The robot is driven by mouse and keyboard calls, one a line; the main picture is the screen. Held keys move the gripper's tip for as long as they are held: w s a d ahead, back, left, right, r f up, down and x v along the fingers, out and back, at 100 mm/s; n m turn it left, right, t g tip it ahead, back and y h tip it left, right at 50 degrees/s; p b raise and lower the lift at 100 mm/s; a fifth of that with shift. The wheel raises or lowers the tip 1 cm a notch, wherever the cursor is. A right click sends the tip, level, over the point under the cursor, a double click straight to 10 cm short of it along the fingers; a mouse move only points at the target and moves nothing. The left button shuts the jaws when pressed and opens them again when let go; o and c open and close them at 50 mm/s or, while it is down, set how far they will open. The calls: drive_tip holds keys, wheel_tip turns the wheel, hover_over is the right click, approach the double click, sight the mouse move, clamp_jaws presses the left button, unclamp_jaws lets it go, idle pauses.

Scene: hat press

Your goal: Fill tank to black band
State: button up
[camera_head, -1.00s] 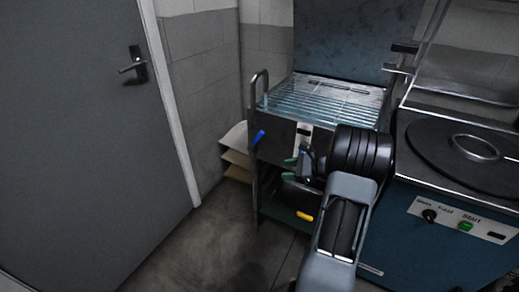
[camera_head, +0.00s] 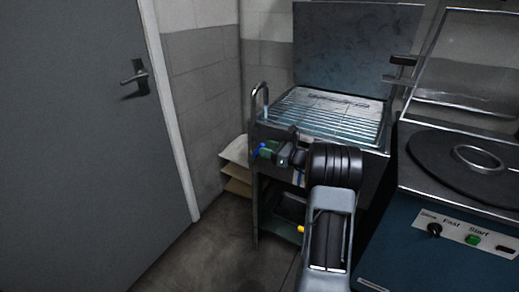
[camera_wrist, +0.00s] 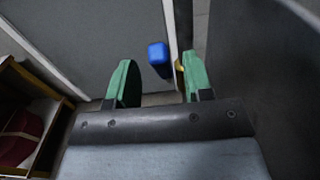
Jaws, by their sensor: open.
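The steel tank (camera_head: 372,150) has a wire rack (camera_head: 325,112) on top and a raised lid (camera_head: 355,45) behind. A blue handle (camera_head: 256,154) sticks out at its front left, partly hidden by my gripper (camera_head: 268,150). In the wrist view the blue handle (camera_wrist: 158,53) shows between my open green fingertips, a little beyond them. My gripper holds nothing. A yellow handle (camera_head: 301,229) is lower on the front; in the wrist view a bit of yellow (camera_wrist: 180,66) shows beside the right finger. A pale strip (camera_head: 299,178) on the tank front is mostly hidden by my arm; I cannot make out a level or black band.
A blue machine (camera_head: 440,245) with a round dark lid, a knob and a green button stands close on the right. A grey door (camera_head: 80,130) is on the left. Shelves (camera_head: 237,180) stand behind the tank's left side. The floor (camera_head: 215,250) at front left is clear.

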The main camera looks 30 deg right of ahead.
sight(259, 146)
drive_tip(key=shift+x, duration=1.85)
drive_tip(key=shift+c, duration=0.4)
clamp_jaws()
